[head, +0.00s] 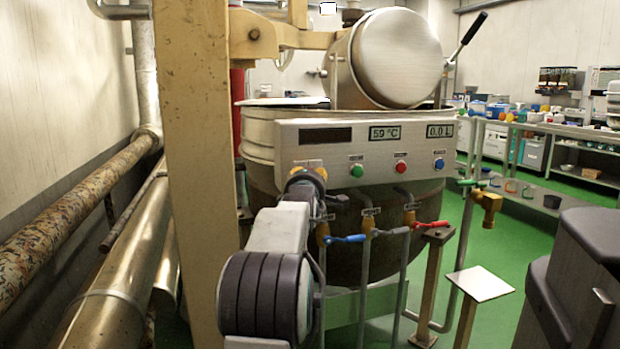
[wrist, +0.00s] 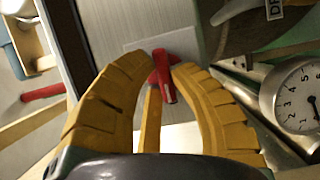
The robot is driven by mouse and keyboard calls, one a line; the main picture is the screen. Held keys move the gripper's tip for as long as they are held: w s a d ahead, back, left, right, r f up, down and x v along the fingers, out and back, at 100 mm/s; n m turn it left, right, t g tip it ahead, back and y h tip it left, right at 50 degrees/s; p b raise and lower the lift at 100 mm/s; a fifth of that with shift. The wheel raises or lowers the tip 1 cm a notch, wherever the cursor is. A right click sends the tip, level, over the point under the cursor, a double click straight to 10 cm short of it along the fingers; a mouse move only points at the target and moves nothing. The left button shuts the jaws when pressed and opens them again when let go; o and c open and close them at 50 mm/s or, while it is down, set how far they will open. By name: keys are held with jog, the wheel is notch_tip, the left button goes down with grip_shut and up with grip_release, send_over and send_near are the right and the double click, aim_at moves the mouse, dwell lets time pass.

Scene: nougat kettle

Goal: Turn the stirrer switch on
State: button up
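The red stirrer switch (wrist: 165,76) is on the grey control panel (head: 300,140), between my fingertips in the wrist view. Its handle lies nearly along the finger direction, tilted slightly. My gripper (head: 308,174) is at the panel's lower left in the head view and hides the switch there. In the wrist view my yellow fingers (wrist: 165,66) flank the switch closely, one on each side. Whether they press on it or leave a thin gap I cannot tell. The panel's left display (head: 325,136) is dark; the others read 59 °C and 0.0 L.
Green (head: 357,170), red (head: 401,167) and blue (head: 438,164) buttons sit right of my gripper. Below are valves with blue (head: 345,239) and red (head: 432,224) handles. A beige post (head: 195,130) stands close left. A dial gauge (wrist: 300,98) shows in the wrist view.

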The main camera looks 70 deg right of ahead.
grip_shut()
jog(key=shift+r+m+p, duration=0.15)
jog(key=shift+m+p, duration=0.35)
jog(key=shift+y, duration=0.3)
jog(key=o, duration=0.7)
grip_release()
jog(key=shift+c, duration=0.2)
jog(key=v, duration=1.2)
